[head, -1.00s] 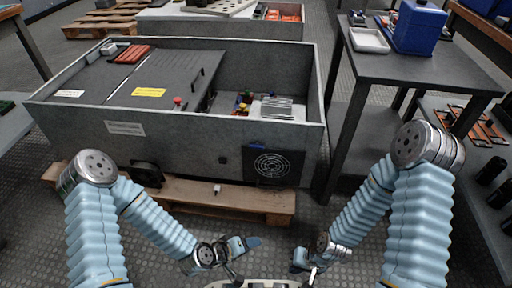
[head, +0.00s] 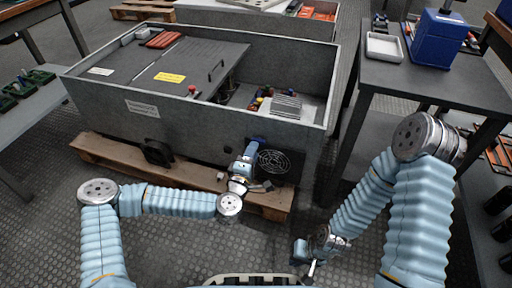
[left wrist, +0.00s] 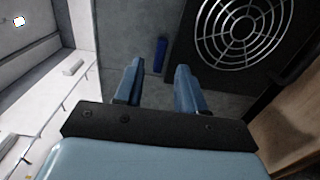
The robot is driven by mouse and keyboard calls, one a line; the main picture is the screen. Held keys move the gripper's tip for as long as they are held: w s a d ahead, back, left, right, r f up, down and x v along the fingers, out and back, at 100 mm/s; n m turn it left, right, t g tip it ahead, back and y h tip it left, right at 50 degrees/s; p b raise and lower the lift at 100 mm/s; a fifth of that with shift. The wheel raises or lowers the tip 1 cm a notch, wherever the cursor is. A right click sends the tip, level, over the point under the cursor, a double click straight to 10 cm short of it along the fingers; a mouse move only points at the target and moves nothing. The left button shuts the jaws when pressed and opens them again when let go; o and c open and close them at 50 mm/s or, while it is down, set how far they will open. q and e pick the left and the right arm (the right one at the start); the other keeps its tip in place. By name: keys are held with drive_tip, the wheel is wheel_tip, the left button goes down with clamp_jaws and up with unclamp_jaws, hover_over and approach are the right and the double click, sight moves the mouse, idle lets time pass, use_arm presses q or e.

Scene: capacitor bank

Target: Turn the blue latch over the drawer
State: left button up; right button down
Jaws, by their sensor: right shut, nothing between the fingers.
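The blue latch (left wrist: 161,55) is a small upright bar on the grey wall, just beside the black panel with the round fan grille (left wrist: 240,30). In the head view the dark drawer front with this grille (head: 276,163) sits low on the grey box; the latch there is mostly hidden by my gripper. My left gripper (head: 250,152) is in front of the box wall, close to the latch. In the left wrist view its fingers (left wrist: 160,80) are open and empty, with the latch beyond the gap between them, apart from them. My right gripper (head: 308,268) is shut and empty near the bottom.
The large grey box (head: 190,130) stands on a wooden pallet (head: 120,158). A dark table (head: 430,85) with a white tray (head: 383,47) and a blue bin (head: 437,38) stands at the right. A black round part (head: 157,153) sits against the box front. Floor before the pallet is mostly clear.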

use_arm(q)
drive_tip(key=x, duration=0.3)
drive_tip(key=shift+w+d, duration=0.15)
drive_tip(key=shift+w, duration=0.15)
clamp_jaws()
